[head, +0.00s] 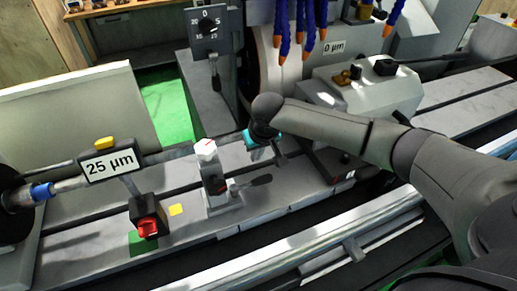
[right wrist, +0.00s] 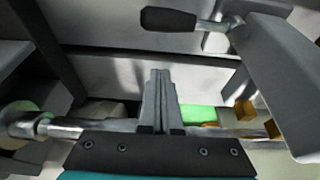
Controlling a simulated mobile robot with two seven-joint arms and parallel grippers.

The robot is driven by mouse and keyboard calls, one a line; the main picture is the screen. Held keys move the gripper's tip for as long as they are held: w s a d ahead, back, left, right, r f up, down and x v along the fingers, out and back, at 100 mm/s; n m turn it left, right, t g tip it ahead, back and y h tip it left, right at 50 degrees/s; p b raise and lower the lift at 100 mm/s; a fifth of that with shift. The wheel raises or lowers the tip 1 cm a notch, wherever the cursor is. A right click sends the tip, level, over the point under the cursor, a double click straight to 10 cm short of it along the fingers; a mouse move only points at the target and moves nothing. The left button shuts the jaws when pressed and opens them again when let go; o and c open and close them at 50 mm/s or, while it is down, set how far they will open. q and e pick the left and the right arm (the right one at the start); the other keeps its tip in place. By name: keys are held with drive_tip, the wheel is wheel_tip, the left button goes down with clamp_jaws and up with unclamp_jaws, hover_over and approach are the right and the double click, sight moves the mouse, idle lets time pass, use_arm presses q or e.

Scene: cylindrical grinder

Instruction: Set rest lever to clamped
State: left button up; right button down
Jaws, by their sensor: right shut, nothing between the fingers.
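The rest lever (head: 255,182) has a black handle that sticks out to the right from the grey steady rest (head: 214,180), a post with a white hexagonal knob on top. In the right wrist view the black lever handle (right wrist: 168,19) lies near the top edge, joined by a metal rod to the grey rest body (right wrist: 285,80). My right gripper (head: 282,158) hangs just above and right of the lever handle. Its fingers (right wrist: 160,80) are shut together, empty, and apart from the handle. My left gripper is not in view.
A gauge sign reading 25 µm (head: 110,164) and a block with a red button (head: 148,222) stand left of the rest. A dial panel (head: 208,22) is behind. Blue hoses (head: 306,25) hang over the wheel housing. A bright rail (head: 300,250) runs along the front.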

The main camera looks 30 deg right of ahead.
sight(252, 183)
drive_tip(key=x, duration=0.3)
drive_tip(key=shift+f, duration=0.1)
drive_tip(key=shift+s+f, duration=0.1)
drive_tip(key=shift+s, duration=0.25)
drive_tip(key=s+p, duration=0.1)
drive_tip(key=s, duration=0.1)
drive_tip(key=shift+s, duration=0.35)
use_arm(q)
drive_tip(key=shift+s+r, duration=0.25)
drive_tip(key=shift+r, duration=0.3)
use_arm(e)
drive_tip(key=shift+s+a, duration=0.15)
drive_tip(key=shift+s, duration=0.1)
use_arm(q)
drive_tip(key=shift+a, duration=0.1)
